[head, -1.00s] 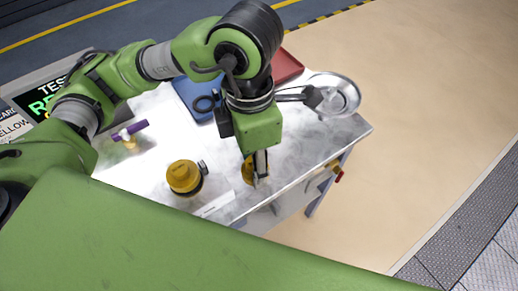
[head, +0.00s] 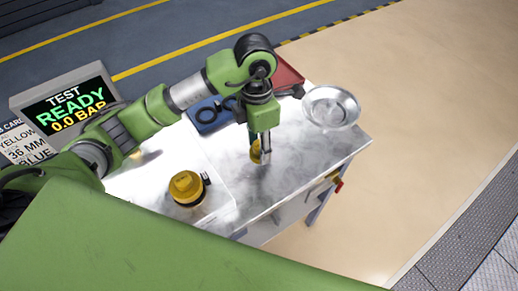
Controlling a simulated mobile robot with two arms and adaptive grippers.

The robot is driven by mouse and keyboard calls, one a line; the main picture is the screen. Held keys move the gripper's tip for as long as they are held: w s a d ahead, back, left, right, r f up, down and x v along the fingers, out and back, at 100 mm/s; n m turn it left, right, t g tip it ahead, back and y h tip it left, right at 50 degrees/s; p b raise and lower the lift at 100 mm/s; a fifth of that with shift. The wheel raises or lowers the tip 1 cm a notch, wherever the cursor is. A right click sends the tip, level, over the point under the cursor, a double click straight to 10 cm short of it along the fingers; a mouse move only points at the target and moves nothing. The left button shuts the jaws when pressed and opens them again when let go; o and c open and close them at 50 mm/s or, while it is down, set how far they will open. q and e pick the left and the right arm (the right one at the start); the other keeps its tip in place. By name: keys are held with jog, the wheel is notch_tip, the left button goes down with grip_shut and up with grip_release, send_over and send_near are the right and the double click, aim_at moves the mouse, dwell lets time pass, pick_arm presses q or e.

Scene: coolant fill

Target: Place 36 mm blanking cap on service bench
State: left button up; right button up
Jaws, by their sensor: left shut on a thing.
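My left gripper (head: 261,152) points down over the service bench (head: 305,162), shut on a yellow cap (head: 255,154). The cap is partly hidden by the fingers and sits on or just above the pale bench top; I cannot tell whether it touches. A second yellow cap-like part (head: 187,186) with a dark base stands to the left on a bright white area. My right gripper is out of view.
A blue tray (head: 208,122) with dark rings, a red tray (head: 288,76) and a round metal dish (head: 331,108) line the back. A display (head: 66,105) reads TEST READY 0.0 BAR. The bench's right front part is clear.

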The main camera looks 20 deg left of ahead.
pick_arm(q)
jog(key=f, duration=0.1)
jog(key=f+p, duration=0.1)
jog(key=f, duration=0.1)
jog(key=shift+w+a+p, duration=0.1)
jog(key=shift+w+p, duration=0.2)
jog(key=shift+f, duration=0.5)
jog(key=shift+f, duration=0.15)
jog(key=o, duration=1)
